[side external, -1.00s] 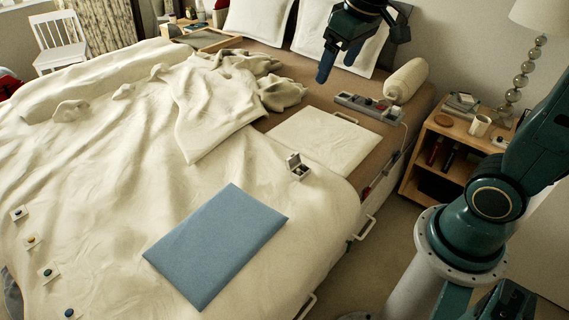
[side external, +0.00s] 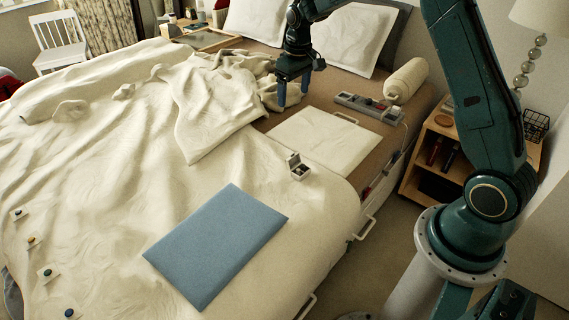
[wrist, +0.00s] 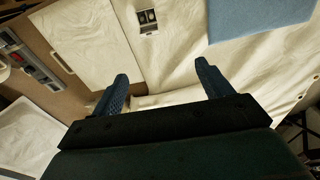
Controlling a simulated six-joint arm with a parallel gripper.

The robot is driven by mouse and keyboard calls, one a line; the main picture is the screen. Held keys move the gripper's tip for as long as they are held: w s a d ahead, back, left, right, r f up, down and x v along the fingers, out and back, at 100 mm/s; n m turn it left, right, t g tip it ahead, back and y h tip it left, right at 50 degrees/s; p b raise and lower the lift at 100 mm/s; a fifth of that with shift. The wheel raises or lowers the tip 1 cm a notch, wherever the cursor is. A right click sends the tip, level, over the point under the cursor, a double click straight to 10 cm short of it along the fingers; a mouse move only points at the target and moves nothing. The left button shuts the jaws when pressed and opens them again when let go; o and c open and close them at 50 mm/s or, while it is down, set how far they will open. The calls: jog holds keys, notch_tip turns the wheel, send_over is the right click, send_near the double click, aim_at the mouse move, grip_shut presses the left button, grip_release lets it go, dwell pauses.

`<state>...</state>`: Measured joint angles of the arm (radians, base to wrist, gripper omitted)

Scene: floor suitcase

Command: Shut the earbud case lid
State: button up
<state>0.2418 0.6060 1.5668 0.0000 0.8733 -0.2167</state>
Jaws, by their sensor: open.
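The earbud case (side external: 297,168) is a small pale box on the bed, just above the blue mat (side external: 216,245) in the side view. Its lid (side external: 294,160) stands up, open, and the dark inside shows. In the wrist view the case (wrist: 147,20) sits at the top, ahead of my fingers and left of the blue mat (wrist: 255,14). My gripper (side external: 293,90) is open and empty, above the bed and apart from the case. In the wrist view its two blue fingers (wrist: 158,84) are spread wide with nothing between them.
A cream flat panel with a handle (side external: 320,140) lies beside the case, with a grey control strip (side external: 368,108) beyond it. Rumpled cloth (side external: 215,100) lies to the left. A wooden nightstand (side external: 440,160) stands right of the bed. The bed around the blue mat is mostly clear.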

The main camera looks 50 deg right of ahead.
jog(key=g, duration=0.1)
send_over(293, 154)
notch_tip(293, 154, down, 12)
jog(key=shift+r, duration=0.1)
notch_tip(293, 154, down, 14)
jog(key=shift+r, duration=0.1)
dwell(0.5)
jog(key=c, duration=1)
